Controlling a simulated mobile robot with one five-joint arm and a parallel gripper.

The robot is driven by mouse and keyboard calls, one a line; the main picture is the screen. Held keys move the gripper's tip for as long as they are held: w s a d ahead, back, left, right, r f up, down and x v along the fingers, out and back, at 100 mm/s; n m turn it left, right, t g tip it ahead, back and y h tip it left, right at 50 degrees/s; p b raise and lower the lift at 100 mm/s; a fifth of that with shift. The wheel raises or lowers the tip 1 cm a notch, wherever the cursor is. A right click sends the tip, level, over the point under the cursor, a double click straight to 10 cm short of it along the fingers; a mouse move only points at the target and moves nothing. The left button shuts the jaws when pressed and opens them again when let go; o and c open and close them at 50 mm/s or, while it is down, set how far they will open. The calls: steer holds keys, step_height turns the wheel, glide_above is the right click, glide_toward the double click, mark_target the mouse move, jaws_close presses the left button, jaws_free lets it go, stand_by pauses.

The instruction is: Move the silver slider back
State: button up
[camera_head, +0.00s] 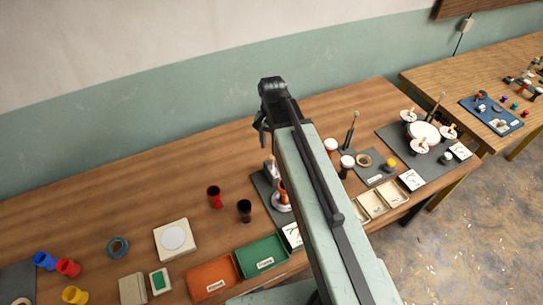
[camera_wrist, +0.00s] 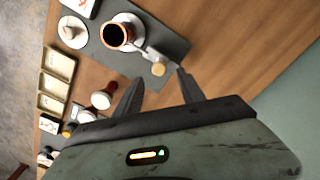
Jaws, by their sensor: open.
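My gripper (camera_wrist: 160,76) is open, with its two dark fingers spread apart in the wrist view. A silver slider (camera_wrist: 148,53) with a tan round knob (camera_wrist: 158,68) shows just beyond the fingertips, near the end of a dark grey mat (camera_wrist: 172,40). I see nothing held between the fingers; whether they touch the knob I cannot tell. An orange-brown goblet drum (camera_wrist: 117,36) stands on a white round base beside the slider. In the head view my gripper (camera_head: 263,135) hangs above the wooden table behind this mat. My arm hides part of the mat and drum there.
Red (camera_head: 214,196) and black (camera_head: 244,210) cups stand left of the mat. Orange (camera_head: 213,279) and green (camera_head: 262,257) trays lie at the front. Cream trays (camera_head: 383,200) and another drum mat are at right. The table behind the mat is clear.

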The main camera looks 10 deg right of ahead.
mark_target(273, 157)
step_height(273, 157, down, 6)
steer(key=b, duration=0.4)
steer(key=shift+d+b, duration=0.1)
steer(key=shift+b, duration=0.3)
steer(key=shift+r, duration=0.1)
jaws_close()
stand_by(0.7)
